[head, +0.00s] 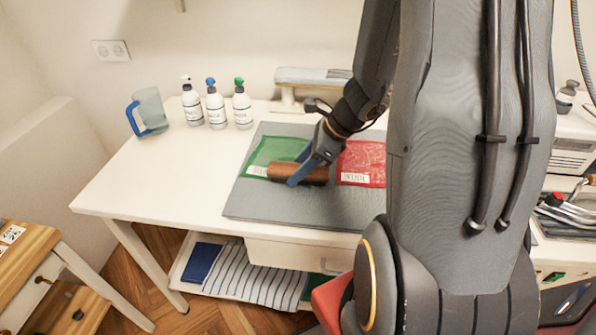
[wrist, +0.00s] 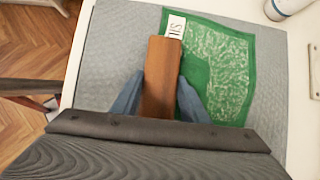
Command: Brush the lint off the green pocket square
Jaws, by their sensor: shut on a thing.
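The green pocket square (head: 278,151) lies flat on the grey mat (head: 255,203). In the wrist view the pocket square (wrist: 240,45) shows pale lint scattered over much of its middle, and a white label (wrist: 175,25) at one corner. My gripper (head: 306,174) is shut on a brown wooden brush (head: 312,175). In the wrist view the brush (wrist: 161,75) sits between my blue fingers (wrist: 156,98), over the labelled edge of the pocket square. Its bristles are hidden, and I cannot tell whether it touches the cloth.
A red cloth (head: 362,160) with a label lies right of the green one. Several pump bottles (head: 215,105) and a blue-handled jug (head: 150,110) stand along the back of the white table (head: 125,185). The table's left part is clear.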

